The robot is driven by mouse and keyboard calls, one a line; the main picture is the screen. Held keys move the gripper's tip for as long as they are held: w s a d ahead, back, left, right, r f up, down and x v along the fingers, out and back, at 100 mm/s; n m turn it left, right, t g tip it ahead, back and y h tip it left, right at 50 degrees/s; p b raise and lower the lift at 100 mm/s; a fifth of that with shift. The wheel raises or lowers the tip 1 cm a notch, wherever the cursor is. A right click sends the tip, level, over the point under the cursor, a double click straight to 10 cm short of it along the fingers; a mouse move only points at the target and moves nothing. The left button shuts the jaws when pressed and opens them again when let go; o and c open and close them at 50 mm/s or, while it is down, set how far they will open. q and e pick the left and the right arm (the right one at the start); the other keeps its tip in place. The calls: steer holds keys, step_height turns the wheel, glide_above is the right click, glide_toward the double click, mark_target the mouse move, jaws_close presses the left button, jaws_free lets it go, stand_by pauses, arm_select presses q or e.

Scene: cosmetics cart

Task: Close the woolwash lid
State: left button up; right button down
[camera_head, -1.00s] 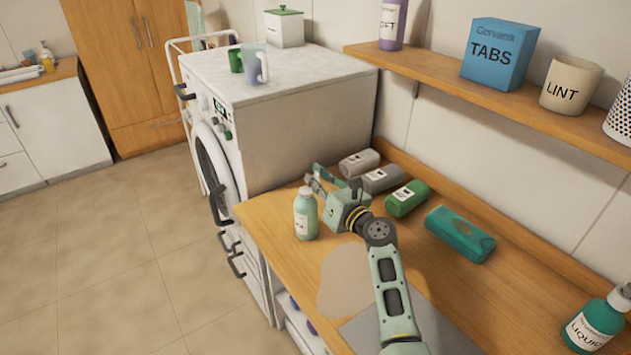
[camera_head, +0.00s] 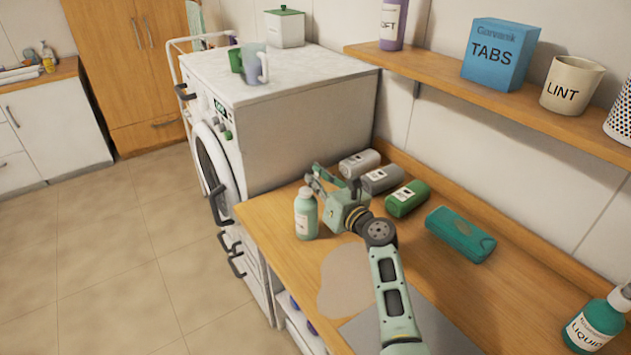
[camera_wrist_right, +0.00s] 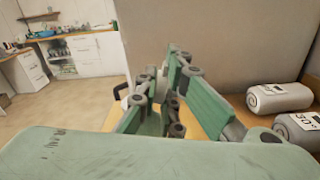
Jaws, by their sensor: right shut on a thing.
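The woolwash bottle (camera_head: 306,220), pale green with a white label and a grey top, stands upright on the wooden counter near its left edge. Its lid (camera_head: 306,192) is small here, and I cannot tell how far it is open. My right gripper (camera_head: 314,178) is right beside and behind the bottle's top, its jaws shut at the lid. In the right wrist view the gripper's fingers (camera_wrist_right: 170,95) come close together, and they hide the point of contact. My left gripper is not in view.
Two grey rolls (camera_head: 360,163) and a green roll (camera_head: 407,198) lie behind my right arm. A teal pack (camera_head: 460,234) lies further right, and a liquid bottle (camera_head: 597,325) stands at the front right. The white washer (camera_head: 300,120) rises to the left.

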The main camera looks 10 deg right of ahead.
stand_by(0.6)
steer(key=c, duration=1.8)
jaws_free()
steer(key=shift+c, duration=0.2)
steer(key=v, duration=1.2)
